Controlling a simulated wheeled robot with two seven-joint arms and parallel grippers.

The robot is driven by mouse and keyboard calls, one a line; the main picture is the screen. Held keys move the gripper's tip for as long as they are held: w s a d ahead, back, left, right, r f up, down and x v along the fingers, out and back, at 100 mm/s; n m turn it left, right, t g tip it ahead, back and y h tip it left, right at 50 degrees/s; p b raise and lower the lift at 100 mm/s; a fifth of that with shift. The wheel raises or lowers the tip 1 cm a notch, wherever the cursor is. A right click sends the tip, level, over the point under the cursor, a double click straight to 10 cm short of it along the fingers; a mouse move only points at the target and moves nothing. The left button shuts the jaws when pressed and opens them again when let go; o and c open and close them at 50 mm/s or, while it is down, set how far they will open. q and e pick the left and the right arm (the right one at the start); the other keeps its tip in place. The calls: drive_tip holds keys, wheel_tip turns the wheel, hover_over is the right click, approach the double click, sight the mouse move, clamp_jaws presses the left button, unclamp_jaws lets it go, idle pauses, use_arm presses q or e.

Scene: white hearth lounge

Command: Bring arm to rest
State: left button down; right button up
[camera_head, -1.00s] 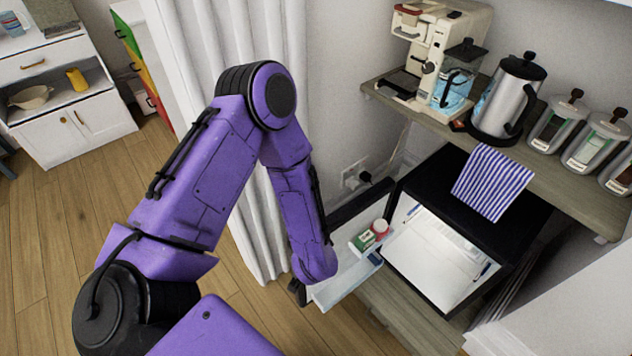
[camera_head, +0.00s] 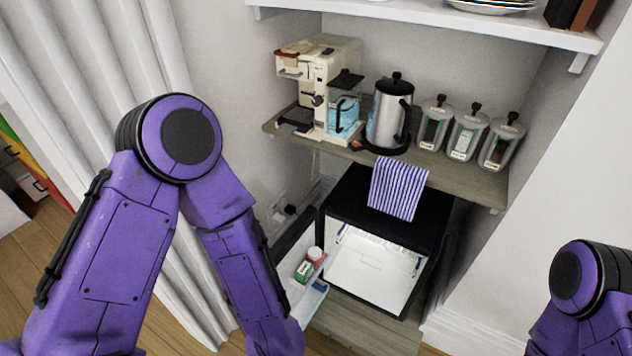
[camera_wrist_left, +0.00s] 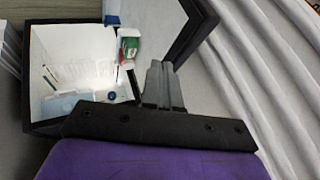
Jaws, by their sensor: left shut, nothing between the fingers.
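My purple left arm (camera_head: 235,260) comes in from the left in the head view and bends down beside the open fridge door; its gripper is not visible there. In the left wrist view my left gripper (camera_wrist_left: 160,78) is shut and empty, its grey fingers close together. Behind it are the fridge interior and door, but the distance is unclear. Part of my right arm (camera_head: 585,300) shows at the right edge of the head view; its gripper is out of frame.
The small black fridge (camera_head: 375,262) stands open under a wooden shelf (camera_head: 455,178). A striped cloth (camera_head: 398,188) hangs above. A white curtain (camera_head: 95,65) is behind my left arm.

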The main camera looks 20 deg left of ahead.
use_arm(q)
drive_tip(key=s+a+f+n+g+h, duration=0.1)
drive_tip(key=s+a+f+n+g, duration=0.1)
drive_tip(key=s+a+f+n, duration=0.6)
drive_tip(key=s+a+f, duration=0.2)
drive_tip(key=s+f, duration=0.1)
drive_tip(key=s, duration=0.1)
drive_tip(key=shift+s+a+f+g, duration=0.25)
drive_tip(key=shift+s+g, duration=0.05)
drive_tip(key=shift+g, duration=0.1)
